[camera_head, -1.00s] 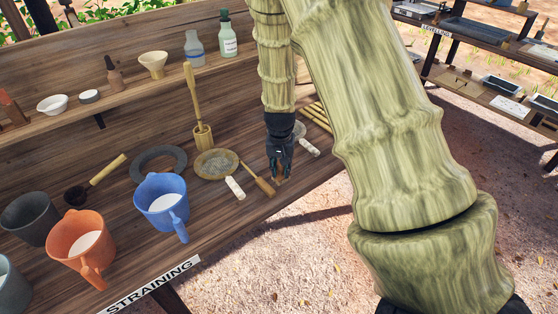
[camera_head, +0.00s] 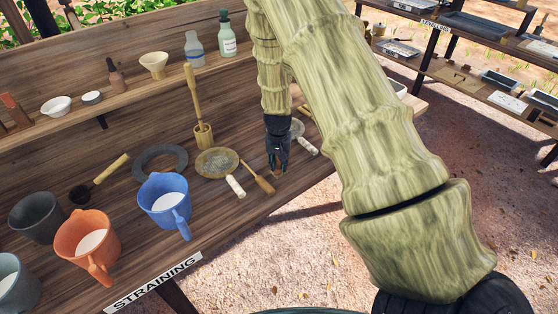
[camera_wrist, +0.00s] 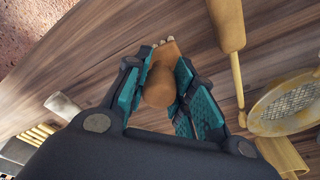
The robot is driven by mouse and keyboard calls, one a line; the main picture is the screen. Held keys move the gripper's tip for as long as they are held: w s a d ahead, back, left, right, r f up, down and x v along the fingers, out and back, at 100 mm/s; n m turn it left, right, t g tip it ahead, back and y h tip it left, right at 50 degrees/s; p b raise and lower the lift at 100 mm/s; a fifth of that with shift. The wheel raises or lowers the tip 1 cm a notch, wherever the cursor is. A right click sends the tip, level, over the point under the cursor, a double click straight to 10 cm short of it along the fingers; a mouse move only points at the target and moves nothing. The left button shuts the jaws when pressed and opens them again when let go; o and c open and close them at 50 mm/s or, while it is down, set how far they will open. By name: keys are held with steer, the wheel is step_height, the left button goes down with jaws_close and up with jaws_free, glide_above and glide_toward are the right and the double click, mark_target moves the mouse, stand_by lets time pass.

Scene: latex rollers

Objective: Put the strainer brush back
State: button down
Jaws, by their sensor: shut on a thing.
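My gripper (camera_head: 278,168) is near the front right edge of the straining table, with its fingers pointing down. In the wrist view, my gripper (camera_wrist: 160,100) is shut on a brown wooden brush (camera_wrist: 160,84) with a rounded handle. Pale bristle tips show at its far end, by the tabletop. I cannot tell whether the bristles touch the wood. In the head view the fingers hide most of the brush. The round mesh strainer (camera_head: 217,162) lies on the table to the left of my gripper and also shows in the wrist view (camera_wrist: 290,105).
A flat wooden tool (camera_head: 262,182) lies close left of my gripper, beside a white roller (camera_head: 235,186). Another white roller (camera_head: 307,146) lies to the right. Blue (camera_head: 165,200) and orange (camera_head: 86,238) jugs stand left.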

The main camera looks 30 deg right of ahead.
mark_target(278, 171)
steer(key=shift+f, duration=0.15)
steer(key=c, duration=1.2)
jaws_free()
step_height(278, 171, up, 12)
steer(key=s+a+b, duration=0.1)
steer(key=b, duration=0.1)
steer(key=shift+b, duration=0.35)
steer(key=shift+s, duration=0.1)
